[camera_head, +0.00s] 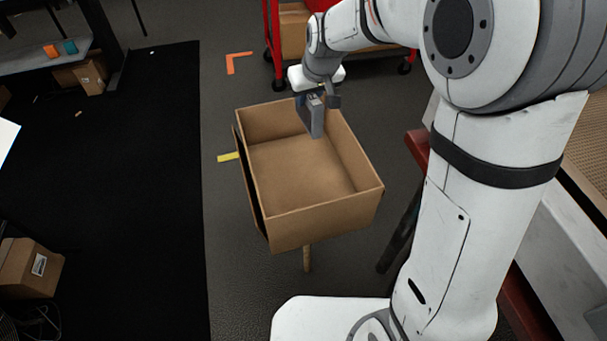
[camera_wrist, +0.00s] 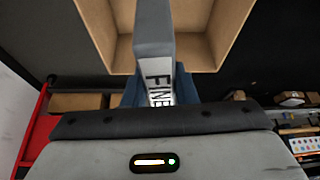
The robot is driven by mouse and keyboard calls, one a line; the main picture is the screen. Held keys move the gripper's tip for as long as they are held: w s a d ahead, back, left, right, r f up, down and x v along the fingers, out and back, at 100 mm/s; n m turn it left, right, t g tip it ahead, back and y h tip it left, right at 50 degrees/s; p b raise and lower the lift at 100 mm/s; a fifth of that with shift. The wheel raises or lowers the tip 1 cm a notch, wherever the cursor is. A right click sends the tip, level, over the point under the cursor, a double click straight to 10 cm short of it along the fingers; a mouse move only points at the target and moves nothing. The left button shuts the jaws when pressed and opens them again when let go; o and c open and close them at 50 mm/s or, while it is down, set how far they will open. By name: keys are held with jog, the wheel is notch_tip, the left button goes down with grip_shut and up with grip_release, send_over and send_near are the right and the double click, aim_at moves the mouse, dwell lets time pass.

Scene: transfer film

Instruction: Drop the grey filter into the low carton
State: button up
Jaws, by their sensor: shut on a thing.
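The low carton (camera_head: 325,223) is an open brown cardboard box in the middle of the head view. It looks empty inside. My gripper (camera_head: 312,98) is at the carton's far right side, shut on the grey filter (camera_head: 317,120), a thin grey block held upright over the carton's far end. In the wrist view the grey filter (camera_wrist: 154,32) reaches forward from between the blue fingertips of my gripper (camera_wrist: 160,85), with lettering on a white patch. The carton (camera_wrist: 228,35) shows behind it. The filter's exact height over the carton floor is hard to tell.
A red cart (camera_head: 271,40) with a cardboard box stands behind the carton. A black mat (camera_head: 140,180) covers the floor at left, with a closed box (camera_head: 28,268) at its lower left. A red-edged table (camera_head: 418,146) is at right.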

aim_at(315, 100)
jog(key=shift+f+b, duration=2.05)
jog(key=shift+f, duration=0.95)
jog(key=o, duration=1.1)
jog(key=shift+r, duration=0.1)
jog(key=p+v, duration=0.2)
jog(key=v, duration=0.5)
jog(key=shift+s+d+r, duration=0.1)
jog(key=shift+s+r, duration=0.1)
jog(key=shift+r, duration=0.15)
